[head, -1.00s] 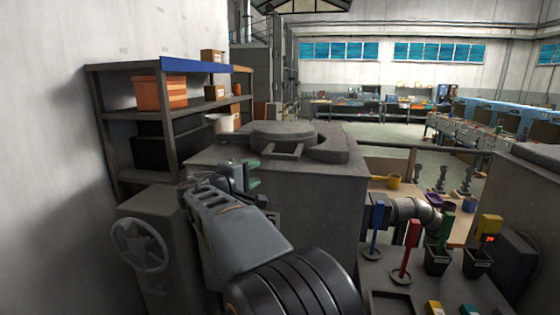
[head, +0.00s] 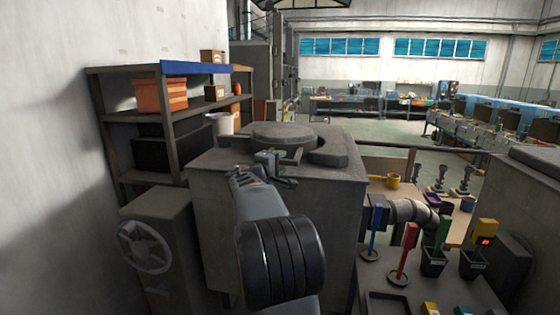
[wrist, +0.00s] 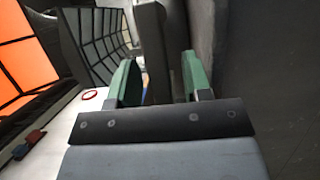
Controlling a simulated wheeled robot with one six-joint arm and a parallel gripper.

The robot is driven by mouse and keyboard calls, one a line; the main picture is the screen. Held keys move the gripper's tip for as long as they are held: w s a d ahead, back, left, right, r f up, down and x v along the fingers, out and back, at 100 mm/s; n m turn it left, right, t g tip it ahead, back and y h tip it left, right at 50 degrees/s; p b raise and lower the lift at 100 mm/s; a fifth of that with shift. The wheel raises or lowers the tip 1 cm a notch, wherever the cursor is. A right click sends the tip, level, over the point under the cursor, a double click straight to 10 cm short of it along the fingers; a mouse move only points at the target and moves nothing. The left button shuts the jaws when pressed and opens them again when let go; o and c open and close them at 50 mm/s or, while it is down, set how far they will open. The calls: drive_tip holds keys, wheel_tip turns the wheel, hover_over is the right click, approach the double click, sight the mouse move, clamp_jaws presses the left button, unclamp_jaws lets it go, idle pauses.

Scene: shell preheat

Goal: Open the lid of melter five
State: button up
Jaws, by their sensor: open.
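The melter (head: 325,200) is a large grey block in the middle of the head view. Its round grey lid (head: 283,130) lies flat and shut on top. A handle bar (head: 292,156) sticks out at the lid's near side, partly hidden by my gripper. My gripper (head: 268,157) is at this handle, with green fingertips. In the wrist view my gripper (wrist: 160,80) is open, and a grey bar (wrist: 153,45), seemingly the handle, shows between the fingers. I cannot tell whether it touches them. No number shows on the melter.
A shelf (head: 165,68) with orange boxes (head: 160,95) stands behind left. A white pot (head: 219,123) is behind the melter's left edge. A grey box with a handwheel (head: 145,246) is at front left. A pipe (head: 410,212) and coloured tools on stands (head: 405,250) are at right.

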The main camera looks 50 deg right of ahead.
drive_tip(key=shift+d, duration=0.1)
clamp_jaws()
idle(0.4)
